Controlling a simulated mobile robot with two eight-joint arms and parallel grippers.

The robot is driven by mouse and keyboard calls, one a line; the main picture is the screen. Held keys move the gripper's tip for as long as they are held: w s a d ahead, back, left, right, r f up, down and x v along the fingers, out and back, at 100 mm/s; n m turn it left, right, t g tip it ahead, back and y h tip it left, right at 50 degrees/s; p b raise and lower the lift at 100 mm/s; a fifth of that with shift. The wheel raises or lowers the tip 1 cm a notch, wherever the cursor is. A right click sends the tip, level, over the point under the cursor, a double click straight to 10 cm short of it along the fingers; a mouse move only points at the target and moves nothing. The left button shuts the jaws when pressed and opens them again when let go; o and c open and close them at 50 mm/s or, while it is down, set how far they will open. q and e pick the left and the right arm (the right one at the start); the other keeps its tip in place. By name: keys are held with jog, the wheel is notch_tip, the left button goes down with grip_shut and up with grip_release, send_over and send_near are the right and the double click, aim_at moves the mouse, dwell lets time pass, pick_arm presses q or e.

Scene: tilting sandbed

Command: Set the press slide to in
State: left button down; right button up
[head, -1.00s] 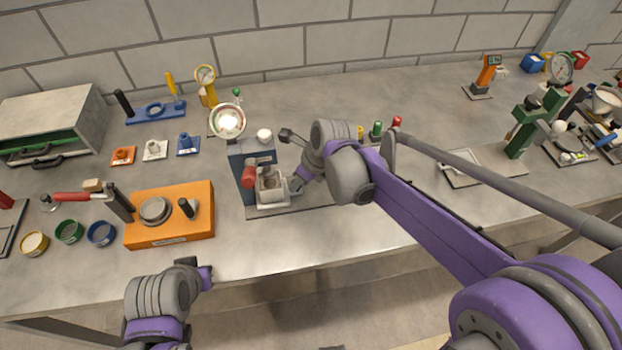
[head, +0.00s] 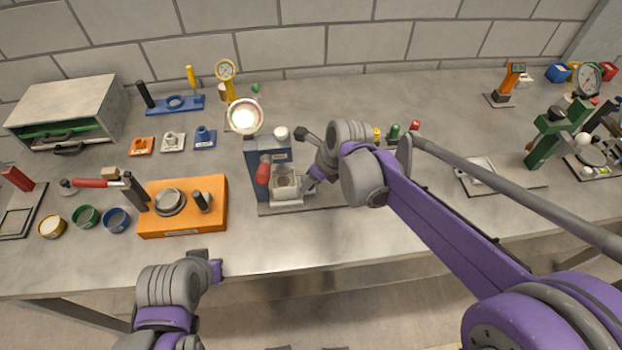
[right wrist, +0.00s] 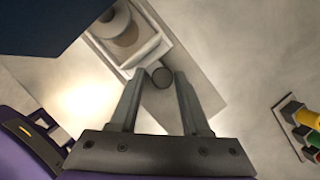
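The press (head: 254,165) is a dark blue upright body with a red handle (head: 263,171), standing mid-bench. Its slide is a pale square box (head: 287,198) at the front, on a grey base plate (head: 330,195). The slide box also shows in the right wrist view (right wrist: 150,50), with a dark round knob (right wrist: 162,78) beside it. My right gripper (right wrist: 160,75) is open, with the knob between or just beyond its fingertips and a gap on both sides. It also shows at the box's right side in the head view (head: 308,184). My left gripper (head: 215,270) is low, at the bench's front edge; its fingers are unclear.
An orange block (head: 182,220) with a black handle stands left of the press. A round bright lamp (head: 244,116) is behind it. Small red, green and yellow pieces (head: 395,131) stand behind my right arm. The bench front between the orange block and press is clear.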

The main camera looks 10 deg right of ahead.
pick_arm(q)
jog(key=shift+w+r, duration=0.15)
jog(key=shift+r, duration=0.2)
pick_arm(e)
jog(key=v, duration=1)
jog(key=shift+r, duration=0.35)
jog(key=s+d+f+n+h, duration=0.1)
jog(key=s+d+f+n, duration=0.2)
jog(key=s+n, duration=0.2)
jog(key=s+d+f+n+t+h, duration=0.1)
jog(key=s+d+f+n, duration=0.2)
jog(key=n, duration=0.9)
jog(key=s+d+f+n+t+h, duration=0.1)
jog(key=s+d+f+n, duration=0.2)
jog(key=s+n, duration=0.4)
jog(key=shift+s+d+f+n, duration=0.2)
jog(key=shift+s+d+n, duration=0.1)
jog(key=shift+n, duration=0.4)
jog(key=shift+s+d+f+n+t, duration=0.15)
jog(key=shift+f+n+t, duration=0.15)
jog(key=shift+n, duration=0.3)
